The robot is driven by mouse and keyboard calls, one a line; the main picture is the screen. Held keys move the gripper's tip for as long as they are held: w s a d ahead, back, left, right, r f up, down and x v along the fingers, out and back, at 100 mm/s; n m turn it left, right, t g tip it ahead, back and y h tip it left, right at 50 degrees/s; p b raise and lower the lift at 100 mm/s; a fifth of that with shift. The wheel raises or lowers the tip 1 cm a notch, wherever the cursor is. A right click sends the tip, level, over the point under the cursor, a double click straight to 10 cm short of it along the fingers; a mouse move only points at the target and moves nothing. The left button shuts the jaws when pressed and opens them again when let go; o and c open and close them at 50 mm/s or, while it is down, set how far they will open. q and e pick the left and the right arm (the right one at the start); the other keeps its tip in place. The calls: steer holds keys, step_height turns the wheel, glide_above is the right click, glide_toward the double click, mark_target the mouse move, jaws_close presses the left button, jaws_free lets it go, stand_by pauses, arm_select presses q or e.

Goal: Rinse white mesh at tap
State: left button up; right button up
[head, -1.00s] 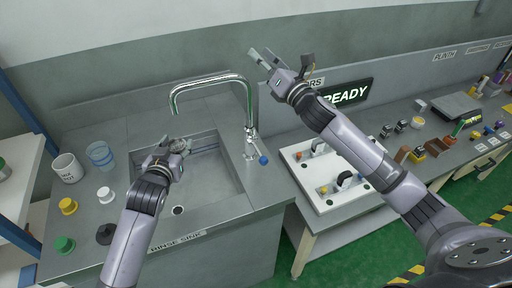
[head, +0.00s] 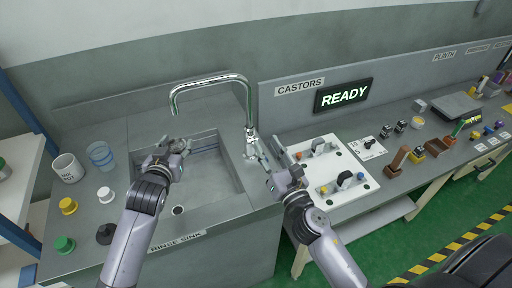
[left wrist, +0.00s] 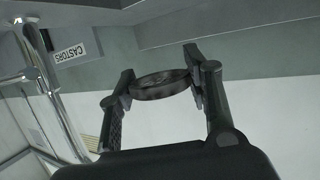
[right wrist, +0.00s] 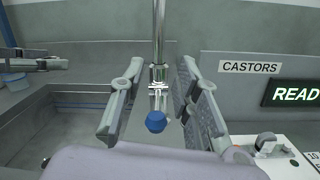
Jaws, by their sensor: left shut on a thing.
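My left gripper (head: 178,147) is shut on a round, thin-rimmed mesh disc (left wrist: 160,84), which looks dark grey in the left wrist view. It holds the disc over the back left of the sink basin (head: 215,182), roughly under the spout's end. The chrome tap (head: 210,84) arches over the basin, and no water shows from it. My right gripper (right wrist: 160,100) is open and empty. The tap's blue knob (right wrist: 155,122) appears between its fingers in the right wrist view, apparently not gripped. In the head view the right gripper (head: 262,160) hides the knob.
A white board with castors (head: 325,172) lies close to the right of my right gripper. The basin's floor looks clear.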

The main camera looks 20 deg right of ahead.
steer(key=g, duration=0.1)
glide_toward(252, 141)
steer(key=w, duration=0.7)
steer(key=shift+w+f, duration=0.1)
steer(key=shift+w, duration=0.2)
steer(key=shift+c, duration=0.2)
jaws_close()
stand_by(0.6)
